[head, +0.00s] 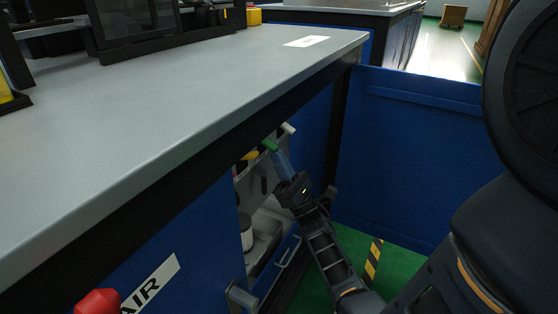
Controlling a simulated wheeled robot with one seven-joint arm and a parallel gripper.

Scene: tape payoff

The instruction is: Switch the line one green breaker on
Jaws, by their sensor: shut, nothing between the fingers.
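The green breaker (269,145) shows as a small green lever in the opening under the grey counter, between a yellow lever (250,155) and a white one (288,128). My gripper (280,160) reaches into the opening from the lower right. It is shut and empty, with its tips just below and right of the green lever. I cannot tell whether they touch. The breaker's base and its on or off position are too small and partly hidden to read.
The counter edge (200,140) overhangs the opening closely. An open blue door (420,150) stands to the right. Below the levers are a white ribbed cylinder (246,232) and a drawer handle (288,252). A red knob (98,302) sticks out at the lower left.

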